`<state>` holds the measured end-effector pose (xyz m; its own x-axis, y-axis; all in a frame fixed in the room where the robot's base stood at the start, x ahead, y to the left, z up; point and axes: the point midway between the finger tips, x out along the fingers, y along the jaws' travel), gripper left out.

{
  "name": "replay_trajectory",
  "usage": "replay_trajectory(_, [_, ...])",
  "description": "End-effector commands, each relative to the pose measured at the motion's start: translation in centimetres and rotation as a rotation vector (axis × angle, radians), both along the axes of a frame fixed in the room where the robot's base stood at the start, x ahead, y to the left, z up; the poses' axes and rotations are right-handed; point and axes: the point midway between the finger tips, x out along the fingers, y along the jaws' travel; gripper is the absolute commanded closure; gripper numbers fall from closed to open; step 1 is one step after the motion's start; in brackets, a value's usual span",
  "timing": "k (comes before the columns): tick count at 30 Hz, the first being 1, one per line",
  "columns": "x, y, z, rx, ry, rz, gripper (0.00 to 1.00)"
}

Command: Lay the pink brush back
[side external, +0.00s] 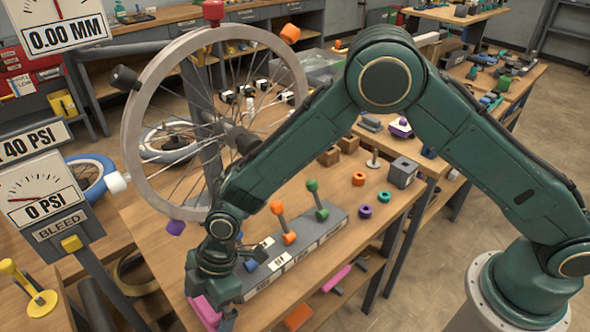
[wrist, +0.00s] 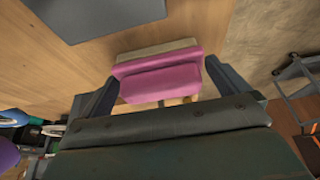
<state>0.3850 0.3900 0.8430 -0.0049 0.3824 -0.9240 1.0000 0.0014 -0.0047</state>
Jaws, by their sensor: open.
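The pink brush (wrist: 160,80) lies on the wooden bench top near its edge, with a pale beige strip showing along its far side in the wrist view. It also shows in the side view (side external: 204,308), partly hidden behind my gripper. My gripper (wrist: 162,74) is open, with one finger at each side of the brush. In the side view my gripper (side external: 222,302) is low at the bench's front corner. I cannot tell whether the fingers touch the brush.
A grey rack (side external: 318,230) with coloured-handled tools stands right behind my gripper. A spoked wheel (side external: 135,150) rises on a stand at the left. Orange, purple and teal rings (side external: 365,211) and a grey block (side external: 403,172) lie on the bench. Gauge signs (side external: 45,197) stand at the left.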

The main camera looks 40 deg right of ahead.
Motion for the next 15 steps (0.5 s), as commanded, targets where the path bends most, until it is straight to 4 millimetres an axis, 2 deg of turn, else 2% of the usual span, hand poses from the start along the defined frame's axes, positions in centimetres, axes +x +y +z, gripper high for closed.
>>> replay_trajectory(8, [0.1, -0.5, 1.6, 0.001, -0.001, 0.0, 0.0])
replay_trajectory(15, [0.1, -1.7, 4.5, 0.002, -0.002, -0.001, 0.0])
